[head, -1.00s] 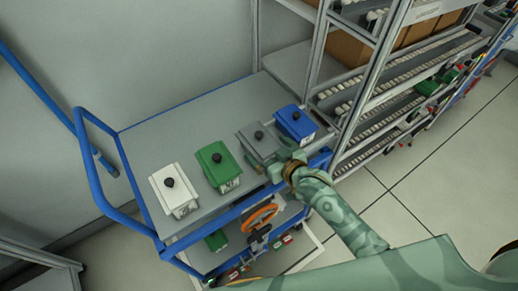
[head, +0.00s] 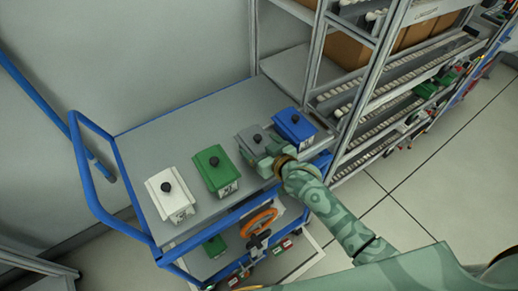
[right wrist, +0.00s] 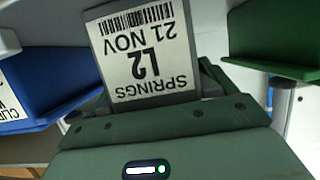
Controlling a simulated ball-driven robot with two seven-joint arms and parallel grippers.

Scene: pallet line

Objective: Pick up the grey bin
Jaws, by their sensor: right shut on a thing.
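In the right wrist view the grey bin (right wrist: 145,52) shows a white label reading SPRINGS, 21 NOV, L2, upside down in the picture, right at my jaws. I cannot tell whether the bin is clear of the cart top. My left gripper is not in view.
The blue bin (head: 294,127) stands close on the right, the green bin (head: 214,170) and the white bin (head: 170,195) on the left. The blue-railed cart (head: 190,118) has free room at the back. A roller rack (head: 375,115) stands to the right.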

